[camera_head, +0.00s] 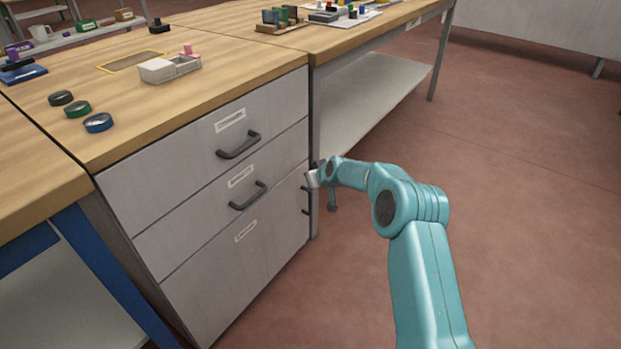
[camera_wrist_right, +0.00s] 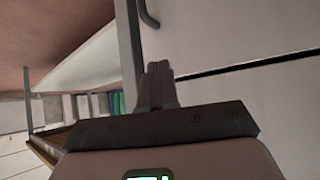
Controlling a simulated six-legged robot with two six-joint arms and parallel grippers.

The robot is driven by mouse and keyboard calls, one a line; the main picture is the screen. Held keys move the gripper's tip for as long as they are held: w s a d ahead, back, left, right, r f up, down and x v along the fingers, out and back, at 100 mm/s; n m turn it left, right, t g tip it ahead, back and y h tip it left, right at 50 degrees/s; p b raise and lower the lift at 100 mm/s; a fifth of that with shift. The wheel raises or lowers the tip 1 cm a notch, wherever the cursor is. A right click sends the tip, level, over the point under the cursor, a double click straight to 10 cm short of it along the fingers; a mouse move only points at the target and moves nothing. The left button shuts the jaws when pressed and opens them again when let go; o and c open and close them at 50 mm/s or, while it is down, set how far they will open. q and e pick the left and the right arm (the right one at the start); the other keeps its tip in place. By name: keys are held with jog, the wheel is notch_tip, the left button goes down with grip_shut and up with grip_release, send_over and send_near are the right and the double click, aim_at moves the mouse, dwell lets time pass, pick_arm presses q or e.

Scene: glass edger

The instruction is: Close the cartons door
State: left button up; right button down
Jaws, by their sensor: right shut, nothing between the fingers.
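The cartons door appears to be the grey bottom panel (camera_head: 235,275) of the cabinet, below two drawers, with a small label near its top. It looks flush or nearly flush with the drawer fronts; I cannot tell if a small gap remains. Its dark upright handle (camera_head: 305,200) is at its right edge and also shows at the top of the right wrist view (camera_wrist_right: 148,12). My right gripper (camera_head: 312,178) is at the door's upper right edge, by the handle. In the right wrist view its fingers (camera_wrist_right: 156,84) are together and empty, close to the panel; contact is unclear. My left gripper is out of view.
Two drawers with dark handles (camera_head: 239,146) (camera_head: 247,196) look shut above the door. The wooden worktop (camera_head: 130,100) holds round tins (camera_head: 98,123) and a pale box (camera_head: 168,69). An open shelf (camera_head: 375,100) is to the right. The reddish floor (camera_head: 530,180) is clear there.

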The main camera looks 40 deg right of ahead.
jog(key=shift+s+r, duration=0.1)
jog(key=v, duration=1.6)
jog(key=shift+s+p, duration=0.15)
jog(key=shift+p, duration=0.2)
